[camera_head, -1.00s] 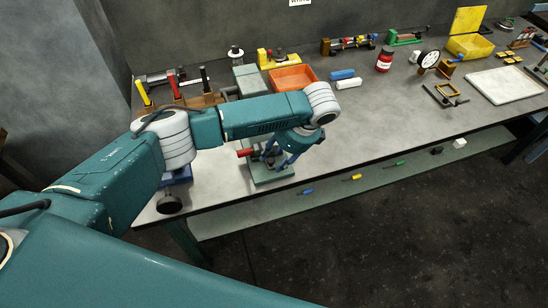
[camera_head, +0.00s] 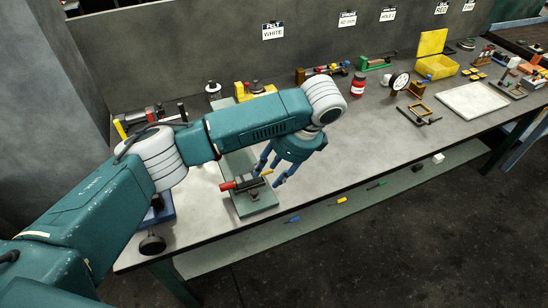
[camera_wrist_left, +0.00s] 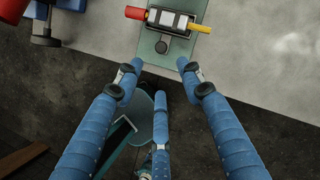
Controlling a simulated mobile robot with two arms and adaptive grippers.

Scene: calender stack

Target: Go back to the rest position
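My left gripper (camera_head: 279,178) hangs at the table's front edge, just right of a small grey-green press-like fixture (camera_head: 253,205). In the left wrist view its blue fingers (camera_wrist_left: 157,75) are spread apart with nothing between them. The fixture (camera_wrist_left: 152,48) stands beyond the fingertips, apart from them. It carries a red handle (camera_wrist_left: 135,13) on the left, light blocks (camera_wrist_left: 168,18) in the middle and a yellow piece (camera_wrist_left: 200,28) on the right. My right gripper is in neither view.
A blue-based item with a dark knob (camera_head: 152,245) stands at the front left. Yellow bin (camera_head: 437,67), red jar (camera_head: 358,84), white board (camera_head: 473,99) and clamps line the back and right. Small coloured pieces (camera_head: 338,202) lie on the lower shelf. The table's front middle is clear.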

